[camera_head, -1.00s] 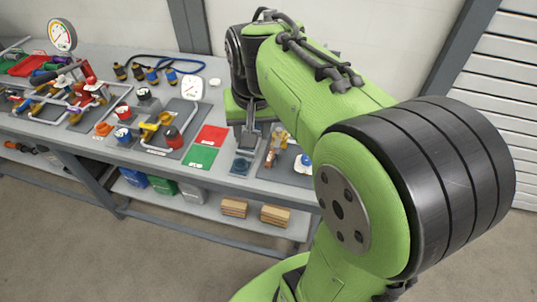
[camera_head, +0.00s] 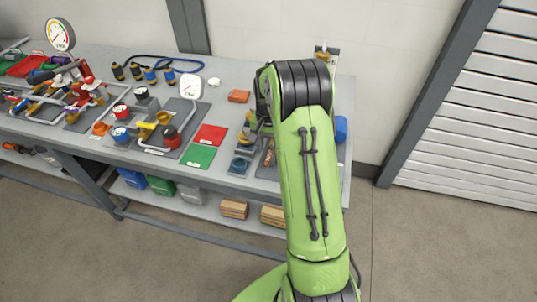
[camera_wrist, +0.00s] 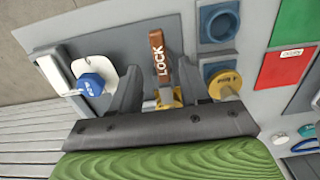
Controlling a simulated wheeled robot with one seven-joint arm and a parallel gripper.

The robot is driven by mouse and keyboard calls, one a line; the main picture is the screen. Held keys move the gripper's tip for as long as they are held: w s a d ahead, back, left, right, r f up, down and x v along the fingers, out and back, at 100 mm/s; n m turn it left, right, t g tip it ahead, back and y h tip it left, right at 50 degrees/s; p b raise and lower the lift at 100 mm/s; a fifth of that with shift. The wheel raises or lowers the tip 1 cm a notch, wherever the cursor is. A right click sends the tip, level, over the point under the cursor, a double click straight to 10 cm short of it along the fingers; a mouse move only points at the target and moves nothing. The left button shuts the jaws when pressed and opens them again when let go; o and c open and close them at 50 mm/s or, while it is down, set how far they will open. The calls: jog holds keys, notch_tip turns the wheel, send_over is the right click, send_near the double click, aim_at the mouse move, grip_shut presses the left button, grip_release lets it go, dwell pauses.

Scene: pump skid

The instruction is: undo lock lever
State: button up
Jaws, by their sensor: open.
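The lock lever is a brown-orange bar (camera_wrist: 158,55) with white "LOCK" lettering, in the upper middle of the wrist view. Its lower end meets a yellow metal fitting (camera_wrist: 167,97) on a grey plate. My gripper (camera_wrist: 157,88) is open, with one dark finger on each side of the lever and fitting. Gaps show beside the lever, and I cannot tell whether either finger touches the fitting. In the head view a brown strip that looks like the lever (camera_head: 269,153) shows just left of my arm, and my arm hides my gripper.
A blue knob (camera_wrist: 91,85) sits left of my fingers, and a yellow round knob (camera_wrist: 225,82) stands close on the right. Blue round sockets (camera_wrist: 219,22) lie beyond.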

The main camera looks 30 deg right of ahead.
aim_at(268, 156)
notch_tip(268, 156, down, 4)
jog(key=shift+r, duration=0.1)
grip_shut()
